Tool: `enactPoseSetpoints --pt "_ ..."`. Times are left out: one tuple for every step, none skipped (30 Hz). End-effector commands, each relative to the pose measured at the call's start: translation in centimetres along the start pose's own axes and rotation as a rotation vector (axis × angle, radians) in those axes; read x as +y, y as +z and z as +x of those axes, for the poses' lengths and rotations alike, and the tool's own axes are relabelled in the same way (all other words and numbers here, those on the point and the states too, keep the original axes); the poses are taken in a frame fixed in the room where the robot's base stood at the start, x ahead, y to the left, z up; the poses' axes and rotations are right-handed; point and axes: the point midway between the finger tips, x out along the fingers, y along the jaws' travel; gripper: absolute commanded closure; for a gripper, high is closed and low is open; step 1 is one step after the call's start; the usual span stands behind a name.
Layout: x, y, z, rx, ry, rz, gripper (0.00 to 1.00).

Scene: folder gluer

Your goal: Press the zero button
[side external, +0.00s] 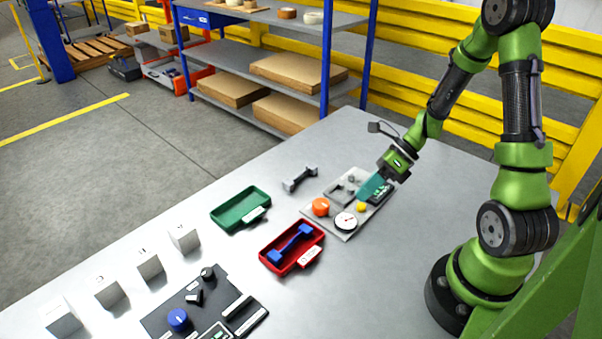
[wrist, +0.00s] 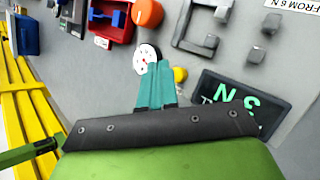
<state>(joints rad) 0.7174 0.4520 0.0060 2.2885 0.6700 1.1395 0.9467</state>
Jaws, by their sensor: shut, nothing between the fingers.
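A grey panel (side external: 323,223) lies on the table and carries an orange knob (side external: 320,206), a white dial gauge (side external: 346,221) and a small yellow button (side external: 361,207). The yellow button also shows in the wrist view (wrist: 180,74), just right of the fingers; I can read no label on it. My gripper (side external: 360,189) is shut and empty, with teal fingers pointing down over the panel. In the wrist view its fingertips (wrist: 156,66) overlap the lower edge of the gauge (wrist: 147,56). I cannot tell how high they are above the panel.
A dark display (wrist: 240,100) with green characters sits right of the fingers, beside a grey raised frame (wrist: 203,25). A red tray (side external: 292,248) with a blue dumbbell, a green tray (side external: 240,209) and a grey dumbbell (side external: 300,179) lie nearby. The table's right side is clear.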

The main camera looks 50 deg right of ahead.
Motion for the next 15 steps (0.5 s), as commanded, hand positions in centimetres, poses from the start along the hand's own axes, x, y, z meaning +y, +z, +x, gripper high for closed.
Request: enactPoseSetpoints --pt "0.00 0.00 0.00 0.000 0.000 0.000 1.00" --pt "0.00 0.00 0.00 0.000 0.000 0.000 1.00" --pt "0.00 0.00 0.00 0.000 0.000 0.000 1.00" --pt "0.00 0.00 0.00 0.000 0.000 0.000 1.00" --pt "0.00 0.00 0.00 0.000 0.000 0.000 1.00" --pt "0.00 0.00 0.00 0.000 0.000 0.000 1.00" --pt "0.00 0.00 0.00 0.000 0.000 0.000 1.00" --pt "0.00 0.00 0.01 0.000 0.000 0.000 1.00" --pt "-0.02 -0.02 0.03 0.000 0.000 0.000 1.00" --pt "-0.04 -0.04 0.07 0.000 0.000 0.000 1.00" --pt "-0.07 -0.08 0.12 0.000 0.001 0.000 1.00" --pt "-0.12 -0.14 0.20 0.000 0.001 0.000 1.00" --pt "-0.17 -0.20 0.29 0.001 0.001 0.000 1.00" --pt "-0.23 -0.26 0.37 0.001 0.001 0.000 1.00" --pt "-0.30 -0.35 0.48 0.001 0.002 0.000 1.00"
